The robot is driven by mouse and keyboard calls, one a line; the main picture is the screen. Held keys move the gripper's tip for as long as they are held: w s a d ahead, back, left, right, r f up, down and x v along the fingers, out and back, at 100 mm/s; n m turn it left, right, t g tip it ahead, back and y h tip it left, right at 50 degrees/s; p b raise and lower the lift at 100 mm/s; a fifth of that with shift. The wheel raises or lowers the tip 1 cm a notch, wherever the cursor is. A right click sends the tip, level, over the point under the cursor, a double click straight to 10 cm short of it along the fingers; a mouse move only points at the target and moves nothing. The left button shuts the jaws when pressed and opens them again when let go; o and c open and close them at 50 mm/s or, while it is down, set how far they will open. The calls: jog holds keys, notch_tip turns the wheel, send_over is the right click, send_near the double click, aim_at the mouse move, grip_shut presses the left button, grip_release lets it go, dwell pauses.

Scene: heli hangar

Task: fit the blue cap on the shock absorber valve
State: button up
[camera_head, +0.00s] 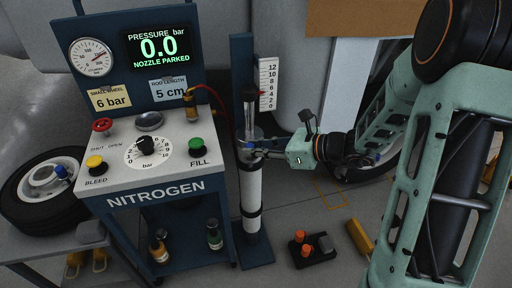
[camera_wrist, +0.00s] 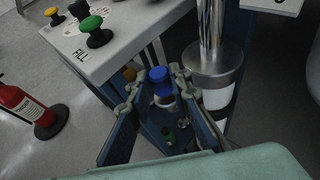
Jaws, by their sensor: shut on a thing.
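The shock absorber (camera_head: 252,185) stands upright against a dark blue post, a white cylinder with a bright metal rod; its collar shows close up in the wrist view (camera_wrist: 212,65). My gripper (camera_head: 254,150) reaches in from the right, beside the collar at the top of the cylinder. In the wrist view the blue cap (camera_wrist: 160,75) sits between the fingertips, and my gripper is shut on it. The cap is left of the metal collar in that view. A pale piece shows just below the cap; I cannot tell whether it is the valve or whether they touch.
The nitrogen cart (camera_head: 155,186) with knobs and a gauge panel stands at left. A wheel (camera_head: 38,190) lies beside it. A small dark tray (camera_head: 312,250) with orange pieces and a yellow block (camera_head: 359,237) are on the floor. A fire extinguisher (camera_wrist: 22,105) shows in the wrist view.

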jog(key=shift+r, duration=0.1)
jog(key=shift+r+p, duration=0.5)
jog(key=shift+p, duration=0.1)
jog(key=shift+r+p, duration=0.35)
dwell(1.0)
jog(key=shift+r+p, duration=0.45)
jog(key=shift+r, duration=0.1)
dwell(0.8)
jog(key=o, duration=0.5)
